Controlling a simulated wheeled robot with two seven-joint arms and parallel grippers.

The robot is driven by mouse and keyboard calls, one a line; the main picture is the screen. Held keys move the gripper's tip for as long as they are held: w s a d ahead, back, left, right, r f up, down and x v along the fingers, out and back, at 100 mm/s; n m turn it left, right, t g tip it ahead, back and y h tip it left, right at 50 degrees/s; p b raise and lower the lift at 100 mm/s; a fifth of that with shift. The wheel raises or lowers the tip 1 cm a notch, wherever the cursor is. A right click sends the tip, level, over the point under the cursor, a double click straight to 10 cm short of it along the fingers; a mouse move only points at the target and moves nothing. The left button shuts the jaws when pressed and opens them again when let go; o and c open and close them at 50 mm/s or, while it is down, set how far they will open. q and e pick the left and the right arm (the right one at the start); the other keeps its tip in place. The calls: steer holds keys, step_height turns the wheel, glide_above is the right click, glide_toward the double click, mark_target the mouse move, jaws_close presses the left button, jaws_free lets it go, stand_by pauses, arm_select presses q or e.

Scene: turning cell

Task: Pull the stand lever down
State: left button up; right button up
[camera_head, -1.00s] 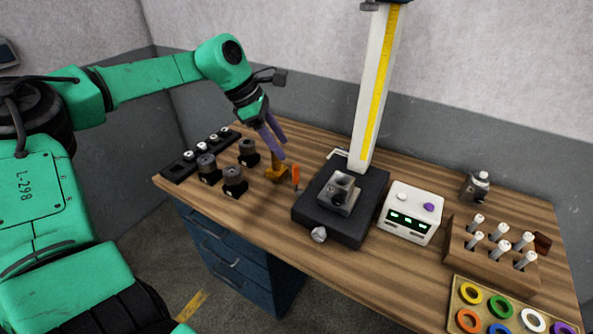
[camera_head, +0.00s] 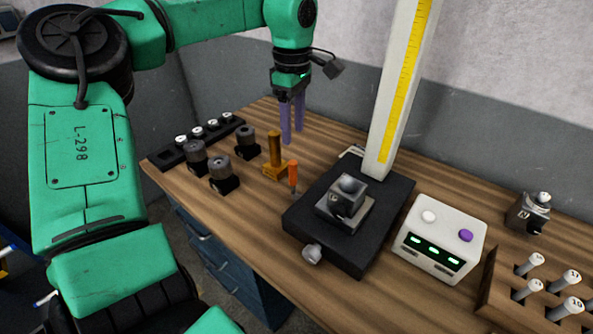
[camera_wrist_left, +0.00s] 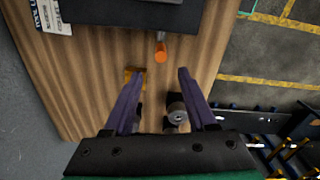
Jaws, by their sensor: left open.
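The measuring stand has a black base (camera_head: 310,238) and a white column (camera_head: 402,85) with a yellow scale. An orange-tipped lever (camera_head: 293,175) stands at the left side of the base. In the left wrist view the lever's orange end (camera_wrist_left: 160,56) is on a short grey rod by the base, just beyond the fingertips and roughly centred between them. My left gripper (camera_head: 292,138) is open and empty, with purple fingers pointing down above the table, behind the lever and apart from it. It also shows in the left wrist view (camera_wrist_left: 159,76). My right gripper is out of view.
A brown-yellow upright bracket (camera_head: 274,162) stands close left of the lever. Several dark cylinders (camera_head: 221,172) and a black rack (camera_head: 170,158) are further left. A white display box (camera_head: 440,240) and a wooden pin holder (camera_head: 490,290) are at right.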

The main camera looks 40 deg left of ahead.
mark_target(293, 169)
arm_select(q)
step_height(293, 169, down, 12)
steer(key=shift+f+p, duration=0.2)
steer(key=shift+p, duration=1)
steer(key=shift+s, duration=0.1)
jaws_close()
steer(key=shift+a, duration=0.1)
